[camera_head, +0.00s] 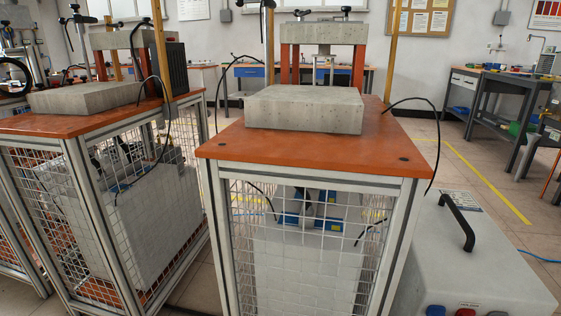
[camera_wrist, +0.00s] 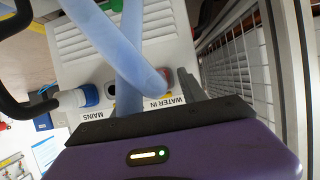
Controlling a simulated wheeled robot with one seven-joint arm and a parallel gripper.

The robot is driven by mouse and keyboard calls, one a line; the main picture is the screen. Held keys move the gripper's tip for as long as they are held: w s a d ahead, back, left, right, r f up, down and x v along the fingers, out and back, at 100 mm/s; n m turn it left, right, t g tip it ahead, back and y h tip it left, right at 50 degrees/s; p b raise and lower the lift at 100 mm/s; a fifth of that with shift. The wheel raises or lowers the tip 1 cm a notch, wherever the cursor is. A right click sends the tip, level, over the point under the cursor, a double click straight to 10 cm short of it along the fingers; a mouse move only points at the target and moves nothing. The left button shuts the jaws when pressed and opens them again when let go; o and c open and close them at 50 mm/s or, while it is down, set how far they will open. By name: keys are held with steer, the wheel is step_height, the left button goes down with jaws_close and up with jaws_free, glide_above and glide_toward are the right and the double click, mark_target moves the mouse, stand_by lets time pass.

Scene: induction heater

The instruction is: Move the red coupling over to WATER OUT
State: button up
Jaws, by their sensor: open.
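In the wrist view, a red coupling (camera_wrist: 169,76) shows partly at a port by the WATER IN label (camera_wrist: 163,109), mostly hidden behind a pale blue hose (camera_wrist: 118,40). A second pale blue hose (camera_wrist: 128,75) crosses it. My gripper (camera_wrist: 190,88), with a purple body, is open close to the red coupling; one grey finger shows beside it, and the other is hard to make out. I cannot tell whether they touch. No WATER OUT label is readable. In the head view, the white unit (camera_head: 455,255) shows a red fitting (camera_head: 466,311) at its lower edge.
A blue plug (camera_wrist: 78,97) sits by the MAINS label (camera_wrist: 92,115) in the wrist view. The unit has a black handle (camera_head: 460,220) on top. A wire-mesh bench (camera_head: 300,155) with an orange top stands close on its left. Floor is open to the right.

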stand_by(0.6)
jaws_close()
stand_by(1.2)
steer(key=shift+s+a+b, duration=0.2)
steer(key=shift+s+a, duration=0.05)
steer(key=shift+s, duration=0.7)
steer(key=shift+s+a+b, duration=0.2)
steer(key=shift+s+a, duration=0.1)
steer(key=shift+s, duration=0.65)
steer(key=shift+s+a+b, duration=0.2)
steer(key=shift+s+a, duration=0.05)
steer(key=shift+s, duration=0.7)
steer(key=shift+s, duration=0.1)
